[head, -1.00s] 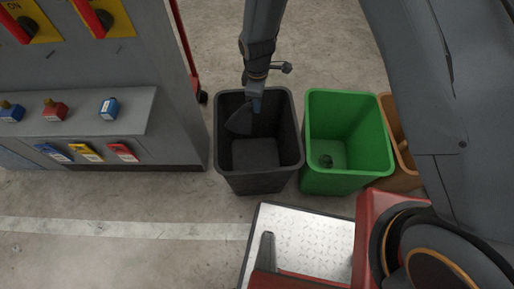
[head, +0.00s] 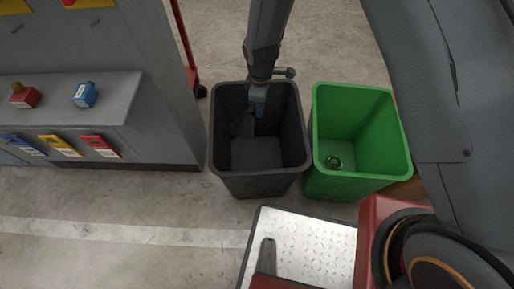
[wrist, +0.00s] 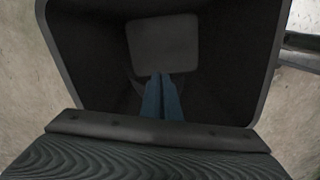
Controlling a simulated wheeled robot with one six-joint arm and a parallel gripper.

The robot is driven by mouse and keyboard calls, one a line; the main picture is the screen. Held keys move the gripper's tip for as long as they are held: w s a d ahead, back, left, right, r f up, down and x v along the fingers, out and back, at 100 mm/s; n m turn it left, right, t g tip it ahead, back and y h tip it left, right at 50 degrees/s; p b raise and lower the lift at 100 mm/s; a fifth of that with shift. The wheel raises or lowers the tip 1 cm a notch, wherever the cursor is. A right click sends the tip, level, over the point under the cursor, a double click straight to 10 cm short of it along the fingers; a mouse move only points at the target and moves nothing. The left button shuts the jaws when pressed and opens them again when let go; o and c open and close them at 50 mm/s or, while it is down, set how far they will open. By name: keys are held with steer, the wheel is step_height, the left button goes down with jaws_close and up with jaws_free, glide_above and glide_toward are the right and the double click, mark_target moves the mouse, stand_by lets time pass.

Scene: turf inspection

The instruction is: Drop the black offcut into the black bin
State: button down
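The black bin (head: 258,187) stands on the concrete floor, left of the green bin. My gripper (head: 259,112) points down inside its mouth, near the far wall. The black offcut (head: 242,124) is a dark, flat piece at the fingertips, inside the bin's opening and above its floor. In the wrist view my blue fingers (wrist: 161,97) are close together, with dark edges of the offcut showing faintly on both sides. The fingers look shut on it, though black on black hides the exact grip. The bin's floor (wrist: 163,43) looks bare.
A green bin (head: 360,181) with a small dark item (head: 333,162) inside stands close on the right. A metal tread plate (head: 310,240) lies in front.

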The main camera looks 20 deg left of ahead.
step_height(320, 180, down, 4)
steer(key=b, duration=0.2)
steer(key=shift+f+b, duration=0.15)
steer(key=shift+b, duration=0.2)
steer(key=c, duration=0.6)
jaws_free()
steer(key=shift+c, duration=0.2)
step_height(320, 180, up, 6)
steer(key=p, duration=0.3)
steer(key=shift+f+p, duration=0.25)
steer(key=shift+p, duration=0.15)
step_height(320, 180, up, 8)
stand_by(0.3)
